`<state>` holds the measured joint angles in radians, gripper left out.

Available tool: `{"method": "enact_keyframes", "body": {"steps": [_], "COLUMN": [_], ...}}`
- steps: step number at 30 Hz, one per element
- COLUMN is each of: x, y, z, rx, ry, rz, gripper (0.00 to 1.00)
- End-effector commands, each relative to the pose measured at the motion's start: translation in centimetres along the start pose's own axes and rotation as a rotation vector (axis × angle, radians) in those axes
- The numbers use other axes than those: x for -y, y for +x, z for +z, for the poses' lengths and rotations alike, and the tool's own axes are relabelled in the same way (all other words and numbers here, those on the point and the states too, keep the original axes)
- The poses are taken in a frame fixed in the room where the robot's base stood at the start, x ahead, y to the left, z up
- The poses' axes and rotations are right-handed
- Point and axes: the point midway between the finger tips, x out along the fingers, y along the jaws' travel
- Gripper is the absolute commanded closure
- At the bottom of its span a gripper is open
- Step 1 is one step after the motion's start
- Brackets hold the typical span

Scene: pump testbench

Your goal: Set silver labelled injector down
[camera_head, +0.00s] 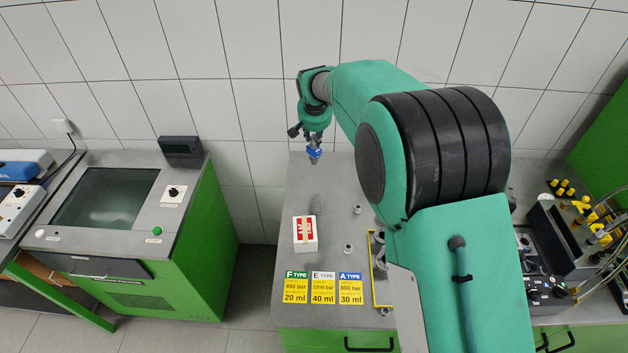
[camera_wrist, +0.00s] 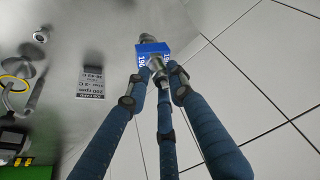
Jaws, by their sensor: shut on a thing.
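The silver injector with a blue label (camera_wrist: 152,48) is in my gripper (camera_wrist: 156,78), whose three blue fingers close around it. In the head view the injector (camera_head: 314,153) hangs below my gripper (camera_head: 313,141) near the back edge of the grey bench (camera_head: 335,185). It points down, and its silver tip is small in the picture. I cannot tell whether the tip touches the bench. The print on the label is too small to read fully.
A white and red box (camera_head: 305,234) stands on the bench behind the F, E and A type cards (camera_head: 323,288). Small silver fittings (camera_head: 348,248) stand to its right. My arm hides the bench's right part. A tiled wall rises behind.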

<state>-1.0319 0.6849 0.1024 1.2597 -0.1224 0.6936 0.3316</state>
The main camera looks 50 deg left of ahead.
Motion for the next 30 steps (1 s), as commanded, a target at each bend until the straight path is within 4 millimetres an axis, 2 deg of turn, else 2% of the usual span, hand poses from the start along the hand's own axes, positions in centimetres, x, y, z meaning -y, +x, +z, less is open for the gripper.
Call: {"method": "enact_keyframes", "body": {"steps": [5, 15, 30], "x": [0.0, -0.1, -0.1], "y": [1.1, 5.1, 5.9], "z": [0.5, 2.2, 2.6], "rx": [0.001, 0.000, 0.000], "ry": [0.000, 0.001, 0.000], "rz": [0.000, 0.000, 0.000], "gripper": [1.00, 1.00, 1.00]}}
